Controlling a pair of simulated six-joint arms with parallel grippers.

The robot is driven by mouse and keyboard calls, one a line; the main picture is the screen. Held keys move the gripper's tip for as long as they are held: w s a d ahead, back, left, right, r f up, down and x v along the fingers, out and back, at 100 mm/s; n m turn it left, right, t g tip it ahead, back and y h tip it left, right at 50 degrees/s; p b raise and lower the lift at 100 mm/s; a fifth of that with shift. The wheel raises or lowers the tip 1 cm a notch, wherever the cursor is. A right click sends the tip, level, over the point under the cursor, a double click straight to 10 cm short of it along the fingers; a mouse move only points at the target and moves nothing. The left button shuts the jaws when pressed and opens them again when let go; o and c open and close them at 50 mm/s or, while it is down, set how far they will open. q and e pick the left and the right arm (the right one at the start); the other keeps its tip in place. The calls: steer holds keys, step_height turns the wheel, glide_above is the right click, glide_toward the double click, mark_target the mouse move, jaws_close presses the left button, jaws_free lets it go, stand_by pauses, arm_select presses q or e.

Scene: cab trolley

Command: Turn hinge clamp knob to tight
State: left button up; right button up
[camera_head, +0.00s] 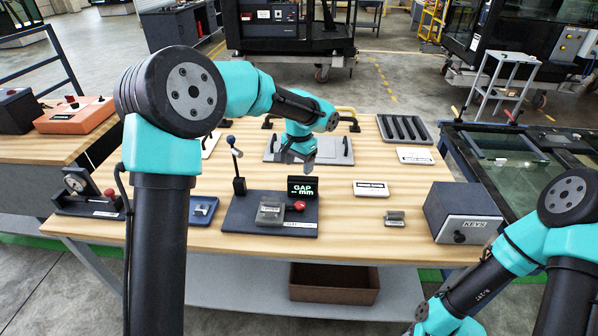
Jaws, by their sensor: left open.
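A dark fixture base (236,218) stands on the wooden bench. It carries a grey hinge-like block (270,211), a red knob (299,205), an upright lever with a blue ball (232,140) and a black display reading GAP mm (302,187). The red knob looks like the clamp knob, but its label is too small to read. My left gripper (297,164) is open and points down over the grey panel (335,152), behind the display and apart from the knob. My right arm shows at lower right; its gripper is outside the picture.
A KEYS box (470,222) stands at the bench's right front. A small grey hinge piece (395,218) and a white label card (371,189) lie right of the fixture. A dial gauge (78,183) stands at left. Bare wood (340,225) separates the fixture and hinge piece.

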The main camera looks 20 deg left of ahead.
mark_target(301, 205)
arm_select(q)
steer(key=shift+r, duration=0.1)
stand_by(0.3)
steer(key=n, duration=1.4)
steer(key=shift+d, duration=0.25)
step_height(301, 205, down, 17)
steer(key=shift+f, duration=0.2)
stand_by(0.4)
